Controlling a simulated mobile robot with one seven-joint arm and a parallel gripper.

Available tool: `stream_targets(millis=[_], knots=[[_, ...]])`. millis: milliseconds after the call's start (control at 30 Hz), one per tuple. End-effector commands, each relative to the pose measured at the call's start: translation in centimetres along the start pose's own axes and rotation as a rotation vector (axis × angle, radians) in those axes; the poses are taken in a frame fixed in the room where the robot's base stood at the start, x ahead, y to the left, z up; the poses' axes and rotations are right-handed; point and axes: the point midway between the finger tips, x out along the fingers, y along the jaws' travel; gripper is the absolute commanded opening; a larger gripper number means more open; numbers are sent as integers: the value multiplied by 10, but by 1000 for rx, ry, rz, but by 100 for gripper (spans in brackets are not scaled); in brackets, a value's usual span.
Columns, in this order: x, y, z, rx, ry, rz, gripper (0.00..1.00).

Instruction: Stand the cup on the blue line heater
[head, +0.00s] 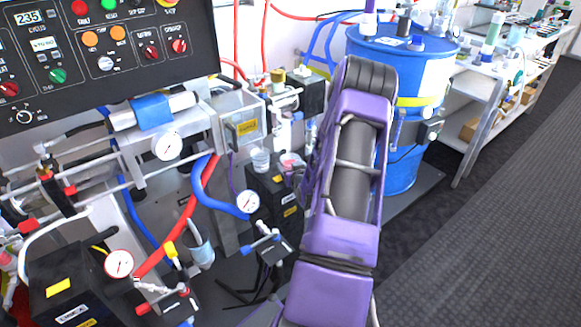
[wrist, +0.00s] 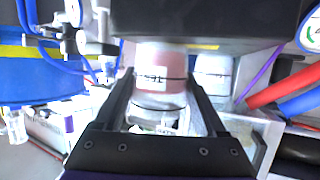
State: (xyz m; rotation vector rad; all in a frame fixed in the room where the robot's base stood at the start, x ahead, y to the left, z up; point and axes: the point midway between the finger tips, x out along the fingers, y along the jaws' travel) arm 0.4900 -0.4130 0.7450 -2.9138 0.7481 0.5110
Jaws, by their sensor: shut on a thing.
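My gripper (wrist: 165,105) is shut on a clear cup (wrist: 160,72) with pinkish contents and a white label. In the head view the cup (head: 291,160) shows just left of my purple arm, close above or on a black box (head: 270,195); I cannot tell whether it touches the box. My fingers are mostly hidden behind the arm there. A blue block (head: 152,111) on the silver piping at left looks like the blue line heater, well left of my gripper.
A second clear cup (head: 261,159) stands right beside the held one; it also shows in the wrist view (wrist: 213,72). Gauges, red and blue hoses (head: 205,190) and metal pipes crowd the left. A blue drum (head: 400,130) stands behind my arm. The floor at right is clear.

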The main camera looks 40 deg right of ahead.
Motion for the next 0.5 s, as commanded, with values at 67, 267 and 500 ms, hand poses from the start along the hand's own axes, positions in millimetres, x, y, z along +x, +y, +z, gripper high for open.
stream_targets(millis=[67,267,500], knots=[[0,0,0,0,0,0,2],[1,0,3,1,-1,0,86],[1,0,3,1,-1,0,100]])
